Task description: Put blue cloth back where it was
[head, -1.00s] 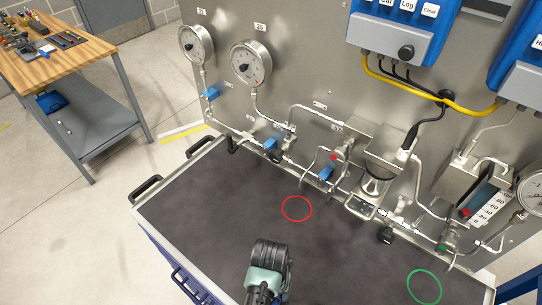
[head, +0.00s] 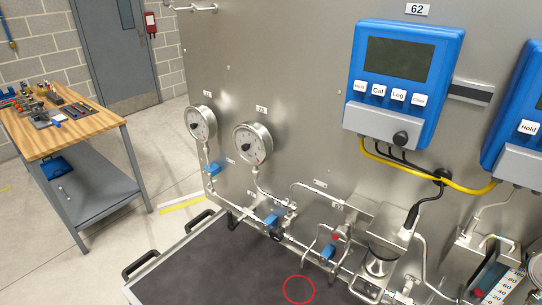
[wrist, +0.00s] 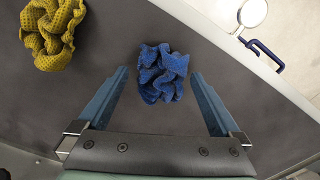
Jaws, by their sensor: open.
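The crumpled blue cloth (wrist: 162,72) lies on the dark mat in the wrist view. My gripper (wrist: 159,78) is open, with one finger on each side of the cloth in the picture. The fingers do not appear to press on it, and its height above the cloth is hard to tell. The head view shows neither the cloth nor my gripper. A red circle outline (head: 299,289) shows on the dark bench top (head: 215,262) at the bottom of the head view.
A crumpled yellow cloth (wrist: 50,32) lies on the mat at upper left in the wrist view. A light bench edge with a blue handle (wrist: 265,56) runs along the right. The gauge panel with pipes and blue valves (head: 272,220) stands behind the bench top.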

